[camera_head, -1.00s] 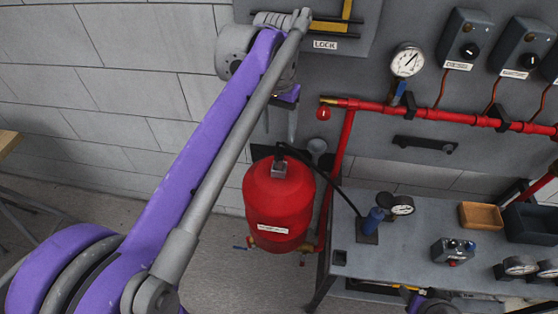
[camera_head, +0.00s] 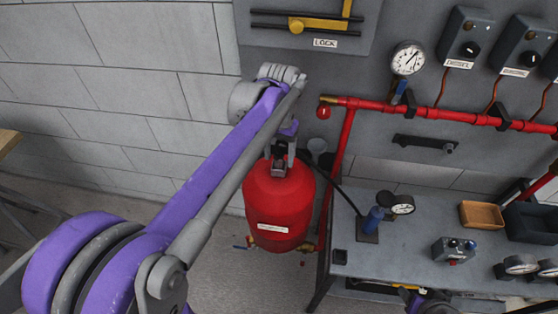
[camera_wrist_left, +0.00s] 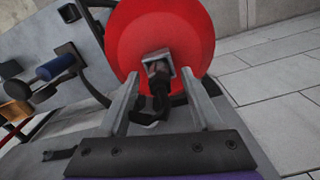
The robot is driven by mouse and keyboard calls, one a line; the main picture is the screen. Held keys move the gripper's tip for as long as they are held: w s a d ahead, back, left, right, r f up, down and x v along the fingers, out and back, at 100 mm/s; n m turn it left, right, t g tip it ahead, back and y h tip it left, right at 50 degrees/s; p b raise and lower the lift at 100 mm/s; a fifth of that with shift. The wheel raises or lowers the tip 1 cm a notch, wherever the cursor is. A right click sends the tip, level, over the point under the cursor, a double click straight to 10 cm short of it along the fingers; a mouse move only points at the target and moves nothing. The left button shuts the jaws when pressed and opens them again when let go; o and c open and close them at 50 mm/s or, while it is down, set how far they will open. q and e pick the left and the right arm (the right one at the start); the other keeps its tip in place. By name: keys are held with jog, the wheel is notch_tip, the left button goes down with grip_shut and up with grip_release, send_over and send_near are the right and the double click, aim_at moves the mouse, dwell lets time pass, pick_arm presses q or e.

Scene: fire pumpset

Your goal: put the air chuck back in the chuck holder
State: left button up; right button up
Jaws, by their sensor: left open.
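The red tank (camera_head: 279,208) stands left of the bench. A black fitting on a hose, which looks like the air chuck (camera_wrist_left: 159,88), sits at a grey square collar (camera_wrist_left: 156,61) on top of the tank. My left gripper (camera_head: 283,158) is open just above the tank top. In the left wrist view its fingers (camera_wrist_left: 160,76) stand on either side of the black fitting, not closed on it. A dark square socket (camera_head: 340,257) on the bench's left corner may be the chuck holder; it looks empty.
A red pipe (camera_head: 440,114) crosses the panel behind. A wooden tray (camera_head: 481,215) sits farther right.

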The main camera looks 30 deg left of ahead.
pick_arm(q)
grip_shut()
dwell(0.3)
dwell(0.3)
